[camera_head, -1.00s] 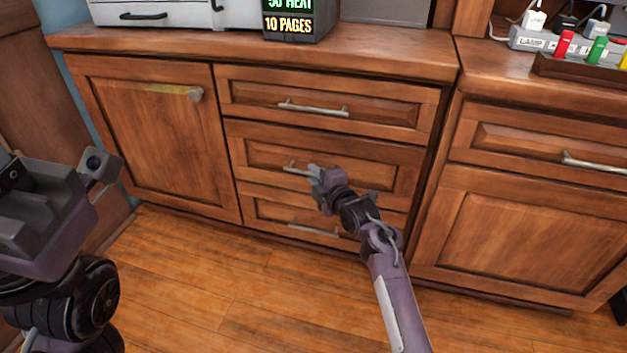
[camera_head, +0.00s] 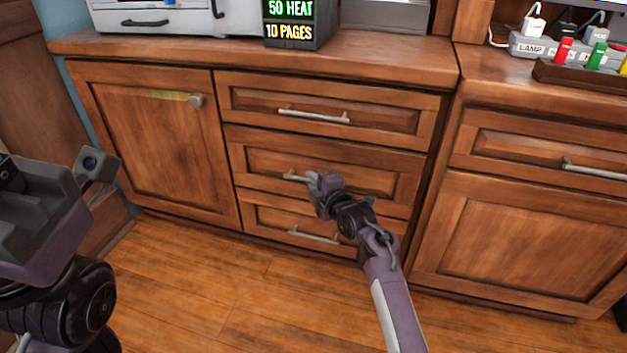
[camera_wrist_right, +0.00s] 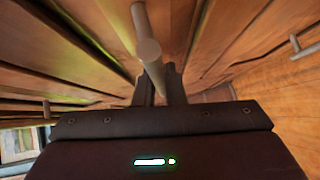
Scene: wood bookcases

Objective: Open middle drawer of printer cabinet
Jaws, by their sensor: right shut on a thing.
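The wooden printer cabinet has a stack of drawers in its right half. The middle drawer (camera_head: 385,182) looks flush or nearly flush with the front. Its silver bar handle (camera_head: 293,175) shows only at its left end; my right gripper (camera_head: 315,183) covers the rest. In the right wrist view the handle bar (camera_wrist_right: 149,55) runs between the two fingers, and the right gripper (camera_wrist_right: 160,85) is shut on it. My left gripper (camera_head: 50,175) hangs at the left, away from the cabinet, its fingers apart and empty.
The top drawer (camera_head: 375,118) and bottom drawer (camera_head: 265,218) look shut. A cabinet door (camera_head: 150,140) is left of the drawers, and another cabinet (camera_head: 530,230) stands at right. The printer (camera_head: 180,20) and a display box (camera_head: 290,25) sit on top. The wood floor in front is clear.

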